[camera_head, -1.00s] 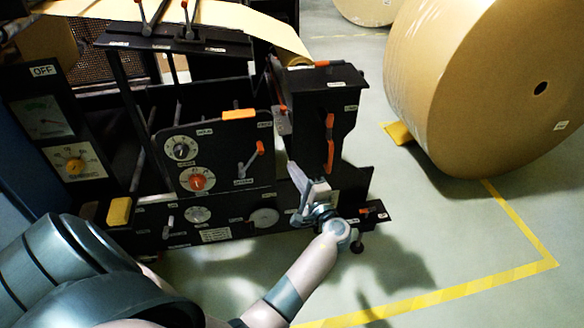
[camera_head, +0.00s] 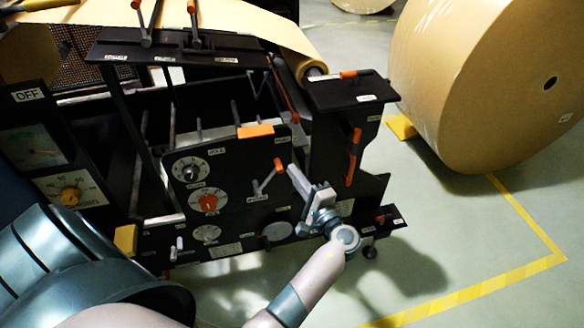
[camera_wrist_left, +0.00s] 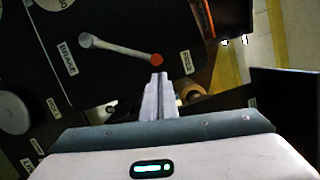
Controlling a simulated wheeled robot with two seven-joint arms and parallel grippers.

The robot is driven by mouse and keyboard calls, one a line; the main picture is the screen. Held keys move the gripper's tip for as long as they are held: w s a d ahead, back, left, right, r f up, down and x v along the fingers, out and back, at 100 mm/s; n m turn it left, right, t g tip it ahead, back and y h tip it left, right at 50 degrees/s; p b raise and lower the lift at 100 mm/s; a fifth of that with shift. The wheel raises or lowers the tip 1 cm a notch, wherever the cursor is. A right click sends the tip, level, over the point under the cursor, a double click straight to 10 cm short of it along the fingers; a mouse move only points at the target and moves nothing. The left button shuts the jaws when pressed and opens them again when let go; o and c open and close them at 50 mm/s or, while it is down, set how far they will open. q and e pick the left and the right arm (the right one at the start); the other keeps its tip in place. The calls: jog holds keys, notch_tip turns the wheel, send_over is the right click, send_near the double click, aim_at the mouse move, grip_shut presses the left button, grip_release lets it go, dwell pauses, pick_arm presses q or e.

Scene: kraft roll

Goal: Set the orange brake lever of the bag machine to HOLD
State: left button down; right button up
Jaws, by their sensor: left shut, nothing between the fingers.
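The brake lever (camera_head: 266,180) is a pale bar with an orange knob on the dark front panel of the bag machine (camera_head: 228,215). It leans up and to the right, with the knob near the FREE label (camera_wrist_left: 187,62). The left wrist view shows the lever (camera_wrist_left: 120,48) from pivot to knob, beside the BRAKE label (camera_wrist_left: 68,58). My left gripper (camera_head: 293,170) is shut and empty, its fingertips just right of the knob. In the left wrist view the fingertips (camera_wrist_left: 158,78) are just below the knob; contact cannot be told. My right gripper is not in view.
Two dials (camera_head: 190,169) and a red knob (camera_head: 208,203) sit left of the lever. An orange-handled bar (camera_head: 353,158) stands on the dark post at right. A large kraft roll (camera_head: 480,90) rests on the floor behind yellow lines.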

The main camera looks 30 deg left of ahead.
pick_arm(q)
jog(key=shift+s+a, duration=0.25)
jog(key=shift+a, duration=0.05)
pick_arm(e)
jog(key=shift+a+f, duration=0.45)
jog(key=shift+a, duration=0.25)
pick_arm(q)
jog(key=shift+a, duration=0.1)
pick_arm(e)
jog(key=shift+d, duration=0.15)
